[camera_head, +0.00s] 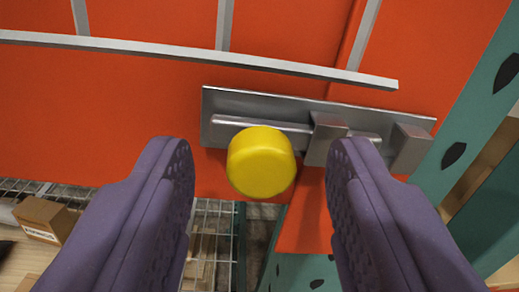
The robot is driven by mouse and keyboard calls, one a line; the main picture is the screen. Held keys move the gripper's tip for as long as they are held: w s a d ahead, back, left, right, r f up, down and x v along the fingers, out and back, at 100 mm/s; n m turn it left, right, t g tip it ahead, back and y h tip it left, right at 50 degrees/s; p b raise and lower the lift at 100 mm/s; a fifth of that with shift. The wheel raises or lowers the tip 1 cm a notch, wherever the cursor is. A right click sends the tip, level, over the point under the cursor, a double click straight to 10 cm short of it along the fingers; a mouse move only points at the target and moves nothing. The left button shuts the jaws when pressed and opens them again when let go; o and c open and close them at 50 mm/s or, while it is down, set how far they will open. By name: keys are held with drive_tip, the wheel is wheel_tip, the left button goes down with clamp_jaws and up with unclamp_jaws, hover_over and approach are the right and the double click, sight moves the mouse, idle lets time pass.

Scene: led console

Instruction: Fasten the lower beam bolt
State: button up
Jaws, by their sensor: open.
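A grey metal slide bolt sits on an orange panel (80,115) in the upper middle of the view. Its flat plate (270,103) tilts slightly down to the right. The rod (240,124) runs through a block-shaped guide (325,138), and its end shows just right of that guide, with a small gap before the keeper block (410,148). A round yellow knob (260,163) sticks out towards me from the rod's left part. My gripper (260,158) is open, its purple fingers on either side of the knob, apart from it.
A thin grey rail (200,56) crosses the panel above the bolt. A teal post with dark slots (455,153) stands at the right. Below left are wire shelving (210,245) and a cardboard box (45,220).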

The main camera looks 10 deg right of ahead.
drive_tip(key=shift+c, duration=0.3)
clamp_jaws()
drive_tip(key=d+b, duration=0.1)
drive_tip(key=d, duration=0.1)
drive_tip(key=shift+d, duration=0.4)
drive_tip(key=shift+c, duration=2)
unclamp_jaws()
drive_tip(key=o, duration=0.5)
drive_tip(key=shift+d, duration=0.25)
drive_tip(key=shift+c, duration=0.2)
drive_tip(key=shift+a, duration=0.1)
drive_tip(key=shift+a, duration=0.1)
drive_tip(key=s+b, duration=0.1)
drive_tip(key=s, duration=0.6)
drive_tip(key=shift+s+b, duration=0.4)
